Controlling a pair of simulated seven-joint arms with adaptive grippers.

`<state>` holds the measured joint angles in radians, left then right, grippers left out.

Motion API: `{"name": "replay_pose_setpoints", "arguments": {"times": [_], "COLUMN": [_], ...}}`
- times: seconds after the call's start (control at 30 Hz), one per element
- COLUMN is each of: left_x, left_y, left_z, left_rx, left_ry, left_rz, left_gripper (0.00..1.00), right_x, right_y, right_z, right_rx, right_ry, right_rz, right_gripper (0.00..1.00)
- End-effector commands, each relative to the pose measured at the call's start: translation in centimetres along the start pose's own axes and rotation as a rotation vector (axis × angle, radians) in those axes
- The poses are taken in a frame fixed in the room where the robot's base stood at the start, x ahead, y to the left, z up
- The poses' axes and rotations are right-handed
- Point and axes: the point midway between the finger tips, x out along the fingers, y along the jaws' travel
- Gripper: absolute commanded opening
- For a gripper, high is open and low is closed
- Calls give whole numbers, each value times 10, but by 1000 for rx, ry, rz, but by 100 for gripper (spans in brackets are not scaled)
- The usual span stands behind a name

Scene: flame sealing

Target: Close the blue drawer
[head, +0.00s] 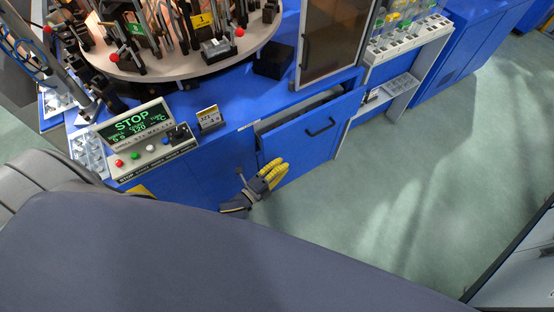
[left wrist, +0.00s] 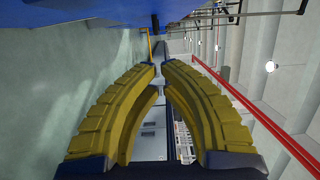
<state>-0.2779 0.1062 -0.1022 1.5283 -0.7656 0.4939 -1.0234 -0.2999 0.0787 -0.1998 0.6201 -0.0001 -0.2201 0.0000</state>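The blue drawer (head: 300,143) is in the front of the blue machine in the head view. It stands pulled out, with a dark gap showing behind the top of its front panel. Its dark bar handle (head: 320,126) is on the front. My left gripper (head: 278,170) has yellow ribbed fingers and is in front of the drawer's lower left part; I cannot tell whether it touches the panel. In the left wrist view its fingertips (left wrist: 158,67) come together with nothing seen between them. My right gripper is not in view.
A control panel (head: 147,140) with a STOP screen and coloured buttons is left of the drawer. A round fixture table (head: 180,68) stands behind. A white rack (head: 400,95) is at the right. The green floor (head: 420,190) in front is clear.

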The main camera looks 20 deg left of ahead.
Motion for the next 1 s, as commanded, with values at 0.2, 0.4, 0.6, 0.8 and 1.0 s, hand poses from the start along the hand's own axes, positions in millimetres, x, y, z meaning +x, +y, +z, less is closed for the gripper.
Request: {"name": "replay_pose_setpoints", "arguments": {"times": [0.2, 0.4, 0.6, 0.8, 1.0], "left_x": [-39, -72, -92, -92, -50], "left_y": [1, 1, 0, -6, 1], "left_z": [-8, -7, -7, -5, -63], "left_rx": [0, 1, 1, 4, 65], "left_ry": [2, 1, 2, 3, 103], "left_rz": [3, 3, 1, -15, 14], "left_gripper": [0, 0, 0, 0, 0], "right_x": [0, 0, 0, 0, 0], "right_y": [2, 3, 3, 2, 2], "right_z": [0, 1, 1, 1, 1], "right_rx": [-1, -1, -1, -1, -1], "right_ry": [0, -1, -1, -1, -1], "right_rz": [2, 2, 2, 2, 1], "right_gripper": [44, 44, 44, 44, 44]}}
